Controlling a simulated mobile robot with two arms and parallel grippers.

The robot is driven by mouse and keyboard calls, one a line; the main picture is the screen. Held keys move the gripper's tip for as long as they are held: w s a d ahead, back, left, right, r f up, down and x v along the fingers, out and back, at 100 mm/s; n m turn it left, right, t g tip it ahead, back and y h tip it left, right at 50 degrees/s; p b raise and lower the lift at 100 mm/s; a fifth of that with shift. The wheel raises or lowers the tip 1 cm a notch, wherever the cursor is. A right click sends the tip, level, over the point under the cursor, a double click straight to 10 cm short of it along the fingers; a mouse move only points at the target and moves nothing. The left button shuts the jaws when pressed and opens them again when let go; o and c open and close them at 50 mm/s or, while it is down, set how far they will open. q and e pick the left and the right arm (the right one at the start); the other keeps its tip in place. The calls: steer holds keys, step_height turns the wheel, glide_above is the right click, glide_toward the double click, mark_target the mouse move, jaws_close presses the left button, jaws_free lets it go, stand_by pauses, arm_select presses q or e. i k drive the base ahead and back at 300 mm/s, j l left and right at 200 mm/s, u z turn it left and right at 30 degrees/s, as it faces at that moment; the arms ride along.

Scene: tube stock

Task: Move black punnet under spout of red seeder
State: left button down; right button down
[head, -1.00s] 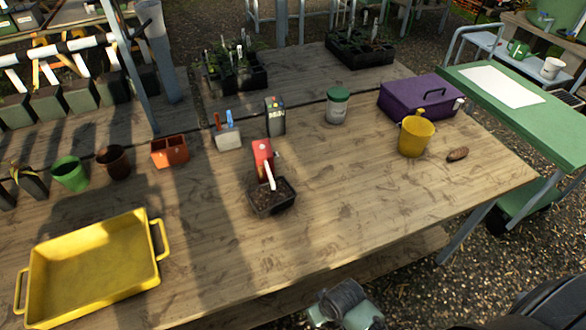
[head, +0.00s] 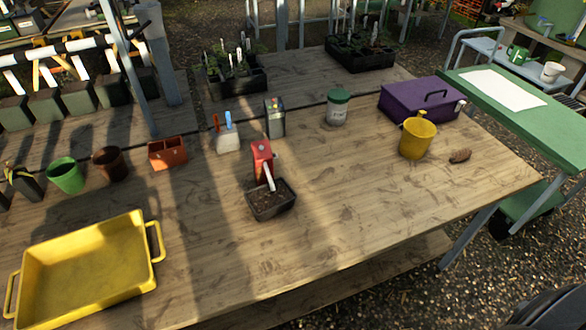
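The black punnet (head: 272,206) stands upright on the wooden bench in the head view, with brown soil-like filling in it. The red seeder (head: 262,152) stands just behind it. The seeder's white spout (head: 270,178) slants down toward the viewer, and its lower end overlaps the far part of the punnet's opening in the picture. Neither of my grippers is in view, and nothing is touching the punnet from my side.
A yellow tray (head: 150,280) lies at the front left. Behind the seeder stand a grey box (head: 274,123) and a green-lidded jar (head: 338,112). A yellow watering can (head: 417,138) and purple toolbox (head: 420,97) are at the right. The bench right of the punnet is clear.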

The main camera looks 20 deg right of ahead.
mark_target(266, 204)
steer(key=k+l+u, duration=0.2)
steer(key=l, duration=0.35)
steer(key=k+l+u, duration=0.2)
steer(key=l, duration=0.35)
steer(key=k+l+u, duration=0.2)
steer(key=k+l, duration=0.2)
steer(key=k+l+u, duration=0.2)
steer(key=l, duration=0.3)
steer(key=k, duration=0.1)
